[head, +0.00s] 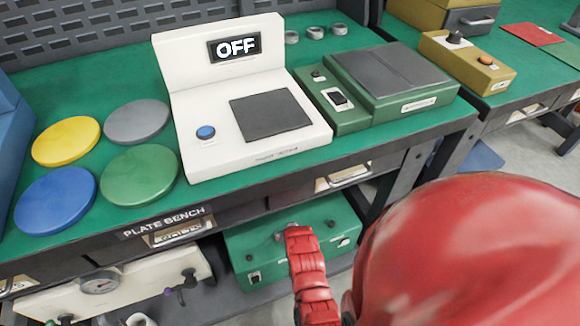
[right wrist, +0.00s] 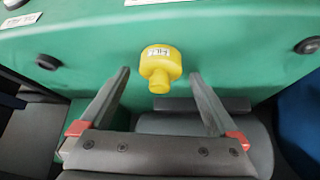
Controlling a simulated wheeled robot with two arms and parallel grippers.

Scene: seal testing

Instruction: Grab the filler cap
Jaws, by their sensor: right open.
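The yellow filler cap (right wrist: 160,68) shows in the right wrist view on the face of a green housing (right wrist: 230,40). It has a white label, seemingly upside down, and a narrower yellow end pointing toward me. My right gripper (right wrist: 159,78) is open, with one finger on each side of the cap and visible gaps to both. In the head view the green housing (head: 250,242) stands under the plate bench, and my red right arm reaches down to it. The cap is not visible there, apparently hidden by my arm. My left gripper is not in view.
Dark knobs (right wrist: 48,62) sit on the housing either side of the cap. A white unit with a gauge (head: 98,282) stands left of the housing. The bench edge (head: 240,190) overhangs both. Above are coloured plates (head: 140,174) and a white device (head: 215,145) reading OFF.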

